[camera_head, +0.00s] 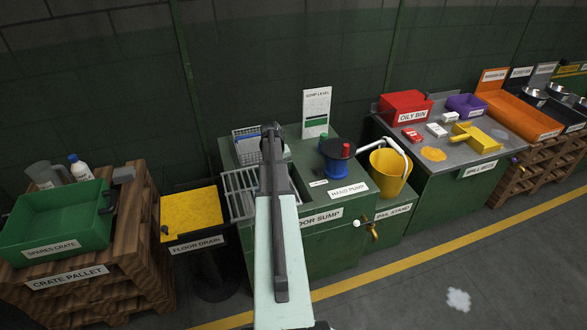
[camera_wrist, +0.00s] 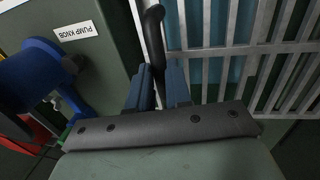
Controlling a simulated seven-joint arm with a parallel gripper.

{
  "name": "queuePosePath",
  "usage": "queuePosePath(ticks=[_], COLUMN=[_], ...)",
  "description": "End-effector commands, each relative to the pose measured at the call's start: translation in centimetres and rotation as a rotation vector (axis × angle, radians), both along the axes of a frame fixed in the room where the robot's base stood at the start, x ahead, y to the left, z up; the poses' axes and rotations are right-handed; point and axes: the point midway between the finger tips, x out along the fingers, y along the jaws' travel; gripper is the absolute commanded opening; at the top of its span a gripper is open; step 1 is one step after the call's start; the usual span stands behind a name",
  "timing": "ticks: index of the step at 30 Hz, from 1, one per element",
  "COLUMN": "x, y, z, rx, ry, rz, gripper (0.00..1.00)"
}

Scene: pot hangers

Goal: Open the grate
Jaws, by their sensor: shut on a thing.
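The grate (camera_head: 238,196) is a set of light grey bars at the left of the top of the green floor sump cabinet (camera_head: 320,255). It fills the upper right of the wrist view (camera_wrist: 255,52), with blue-green showing between its bars. A black curved handle (camera_wrist: 153,35) stands at the grate's left edge. My gripper (camera_wrist: 158,78) is shut on this handle, its blue fingers close together around its lower end. In the head view my gripper (camera_head: 272,132) is above the sump top, and my arm hides part of the grate. I cannot tell whether the grate is tilted.
A blue pump knob (camera_wrist: 35,70) stands close beside my gripper; it also shows in the head view (camera_head: 338,155). A wire basket (camera_head: 247,145) and a sump level sign (camera_head: 316,110) are behind.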

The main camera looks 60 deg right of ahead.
Motion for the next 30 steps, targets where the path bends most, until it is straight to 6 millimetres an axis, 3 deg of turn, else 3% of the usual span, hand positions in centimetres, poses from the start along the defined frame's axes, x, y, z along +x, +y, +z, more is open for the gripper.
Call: queuePosePath(ticks=[6, 15, 21, 30], x=[5.1, 10.7, 13.0, 14.0], y=[5.2, 10.8, 13.0, 14.1], z=[0.0, 0.0, 0.0, 0.0], rx=[0.001, 0.002, 0.001, 0.001], ry=[-0.001, 0.000, -0.001, 0.000], rz=[0.005, 0.003, 0.001, -0.001], gripper=[0.00, 0.00, 0.00, 0.00])
